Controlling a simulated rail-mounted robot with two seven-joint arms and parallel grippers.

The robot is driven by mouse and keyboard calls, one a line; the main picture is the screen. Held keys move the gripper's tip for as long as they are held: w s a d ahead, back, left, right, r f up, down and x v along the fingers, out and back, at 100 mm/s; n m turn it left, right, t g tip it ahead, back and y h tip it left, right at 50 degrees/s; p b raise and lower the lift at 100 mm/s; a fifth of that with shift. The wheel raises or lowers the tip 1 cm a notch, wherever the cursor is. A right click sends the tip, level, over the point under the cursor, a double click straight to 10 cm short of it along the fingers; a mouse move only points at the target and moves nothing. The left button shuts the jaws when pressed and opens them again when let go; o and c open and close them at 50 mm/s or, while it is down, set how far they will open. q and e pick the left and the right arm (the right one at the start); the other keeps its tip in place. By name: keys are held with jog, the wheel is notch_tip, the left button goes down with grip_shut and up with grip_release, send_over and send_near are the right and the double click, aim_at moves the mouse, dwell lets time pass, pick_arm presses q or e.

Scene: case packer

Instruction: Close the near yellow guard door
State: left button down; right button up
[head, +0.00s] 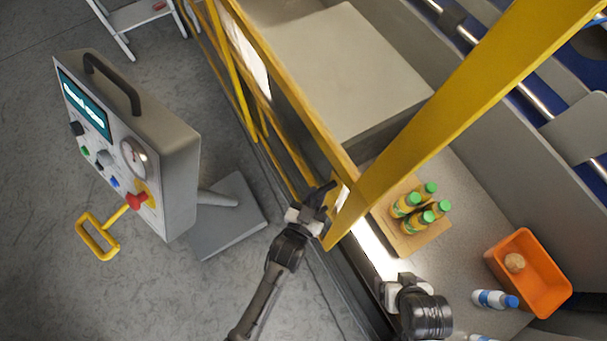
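A yellow-framed guard door (300,108) with see-through panels runs from the top of the head view down to the middle, along the machine's side. Its lower end comes close to a thick yellow post (455,108); I cannot tell whether there is a gap between them. My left gripper (324,197) is at this end of the door, its dark fingers close to the yellow frame. Whether they touch or grip it is unclear. My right gripper (388,288) is lower right, over the machine's edge, apart from the door; its fingers are mostly hidden.
A grey control box (165,150) with coloured buttons and a yellow handle stands on the left. Inside the machine are a tan tray (408,245) with several green-capped bottles, an orange bin (545,285) holding a round brown item, and a blue-capped bottle (490,298). Floor at lower left is clear.

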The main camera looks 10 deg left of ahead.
dwell(0.3)
pick_arm(q)
jog(key=c, duration=1.1)
grip_release()
jog(key=shift+o, duration=0.2)
jog(key=shift+s+f, duration=0.1)
jog(key=shift+s, duration=0.15)
jog(key=b+v, duration=0.3)
jog(key=v, duration=1)
jog(key=shift+s+a, duration=0.1)
jog(key=shift+s, duration=0.05)
